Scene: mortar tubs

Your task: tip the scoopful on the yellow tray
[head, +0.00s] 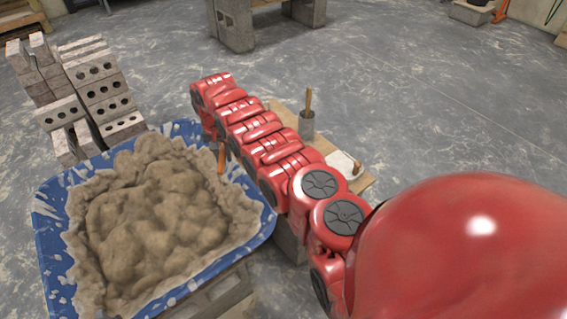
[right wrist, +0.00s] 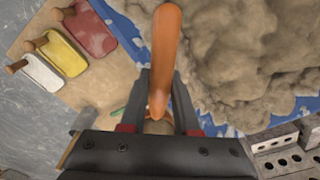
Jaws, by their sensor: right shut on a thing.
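The yellow tray (right wrist: 62,53) lies on a tan board in the right wrist view, to the left of my right gripper. In the head view my arm hides it. My right gripper (right wrist: 160,105) is shut on the orange handle (right wrist: 165,60) of a tool. The handle also shows in the head view (head: 221,160), close to the right rim of the blue tub (head: 52,240). The tool's scoop end and any load on it cannot be made out. Grey-brown mortar (head: 150,215) is heaped in the tub. My left gripper is not in view.
A white tray (right wrist: 42,72) and a red tray (right wrist: 90,30) flank the yellow one on the board (right wrist: 30,32). A grey pot (head: 307,125) with a wooden stick stands on the board's far part. Stacked blocks (head: 100,85) stand behind the tub.

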